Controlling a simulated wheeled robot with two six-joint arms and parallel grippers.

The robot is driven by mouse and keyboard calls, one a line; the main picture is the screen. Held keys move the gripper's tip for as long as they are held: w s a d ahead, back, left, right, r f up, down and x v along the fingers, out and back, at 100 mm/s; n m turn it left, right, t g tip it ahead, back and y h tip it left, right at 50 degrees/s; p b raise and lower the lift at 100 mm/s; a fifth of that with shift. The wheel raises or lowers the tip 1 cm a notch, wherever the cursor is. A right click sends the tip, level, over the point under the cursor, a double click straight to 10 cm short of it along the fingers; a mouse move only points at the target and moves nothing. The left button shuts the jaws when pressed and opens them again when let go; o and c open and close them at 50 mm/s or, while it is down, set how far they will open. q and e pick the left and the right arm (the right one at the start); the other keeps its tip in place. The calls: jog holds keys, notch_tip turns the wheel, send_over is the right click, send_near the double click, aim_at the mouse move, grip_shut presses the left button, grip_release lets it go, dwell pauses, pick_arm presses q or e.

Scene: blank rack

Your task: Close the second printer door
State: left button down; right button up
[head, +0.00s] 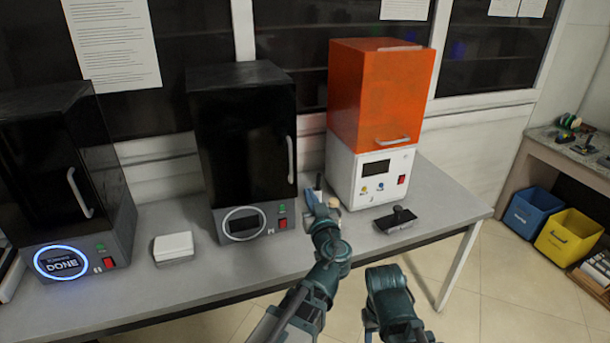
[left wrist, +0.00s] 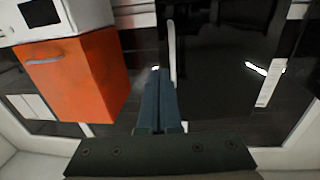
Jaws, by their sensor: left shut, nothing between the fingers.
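The second printer (head: 240,130) is the middle one, a black box on a grey base with a dark round-framed display and a red switch. Its pale door handle (head: 290,158) is at the right edge of its front. I see no clear gap at its door, but the dark surfaces make this hard to tell. My left gripper (head: 309,189) is shut and empty, just right of and below the handle. In the left wrist view, the shut fingers (left wrist: 158,98) point at the dark printer (left wrist: 215,60), close beside its handle (left wrist: 172,50); contact cannot be told.
An orange-topped white machine (head: 372,120) stands close on the right; a dark tool (head: 396,220) lies before it. Another black printer (head: 60,170), lit "DONE", stands left. A small white box (head: 173,247) sits between the printers on the grey table (head: 190,290).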

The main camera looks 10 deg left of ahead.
pick_arm(q)
jog(key=x, duration=1.4)
jog(key=x, duration=0.4)
jog(key=shift+w+d+r, duration=0.1)
jog(key=shift+r, duration=0.15)
